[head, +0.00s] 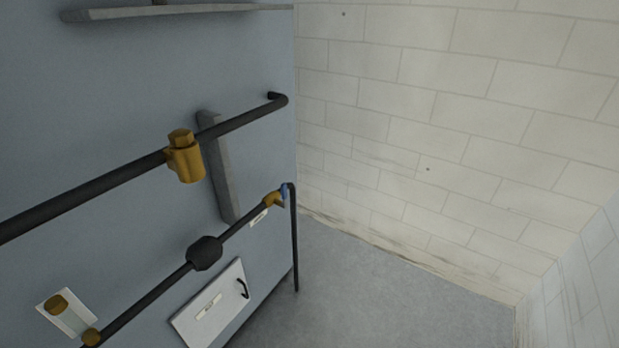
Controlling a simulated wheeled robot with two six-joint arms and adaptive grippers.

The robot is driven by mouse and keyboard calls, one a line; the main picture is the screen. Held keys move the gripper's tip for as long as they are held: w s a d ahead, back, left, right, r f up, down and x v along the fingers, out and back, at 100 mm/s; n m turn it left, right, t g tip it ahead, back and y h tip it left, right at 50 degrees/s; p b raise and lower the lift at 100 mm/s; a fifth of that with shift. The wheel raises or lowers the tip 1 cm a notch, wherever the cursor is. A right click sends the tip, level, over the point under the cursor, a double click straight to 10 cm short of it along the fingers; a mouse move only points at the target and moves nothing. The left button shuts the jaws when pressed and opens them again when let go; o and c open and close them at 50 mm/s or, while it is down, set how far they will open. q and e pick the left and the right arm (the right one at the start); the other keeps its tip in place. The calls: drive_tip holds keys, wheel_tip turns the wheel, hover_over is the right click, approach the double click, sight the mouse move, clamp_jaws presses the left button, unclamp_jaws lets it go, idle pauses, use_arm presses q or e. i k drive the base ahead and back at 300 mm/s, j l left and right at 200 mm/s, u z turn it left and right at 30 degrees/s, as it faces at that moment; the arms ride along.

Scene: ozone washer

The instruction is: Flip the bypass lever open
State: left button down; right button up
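A small blue piece (284,188), which may be the bypass lever, sits on a brass fitting (273,200) at the right end of the lower dark pipe. It is too small to tell which way it is turned. A small pale label (259,217) is just below the fitting, and its text is unreadable. A larger brass valve body (185,160) with a hex top is on the upper dark pipe (90,192). Neither of my grippers is in view.
The pipes run along a blue-grey panel (130,60) at left. A dark rounded fitting (204,252) and a white hatch with a black handle (243,289) are lower down. The grey floor (390,285) before the block wall is clear.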

sight(284, 204)
drive_tip(key=i+l, duration=0.2)
drive_tip(key=l, duration=0.15)
drive_tip(key=i+l+u, duration=0.1)
drive_tip(key=i+l, duration=0.15)
drive_tip(key=l, duration=0.15)
drive_tip(key=i+l, duration=0.2)
drive_tip(key=l, duration=0.2)
drive_tip(key=i+l+u, duration=0.1)
drive_tip(key=l, duration=0.25)
drive_tip(key=i+l, duration=0.3)
drive_tip(key=l, duration=0.15)
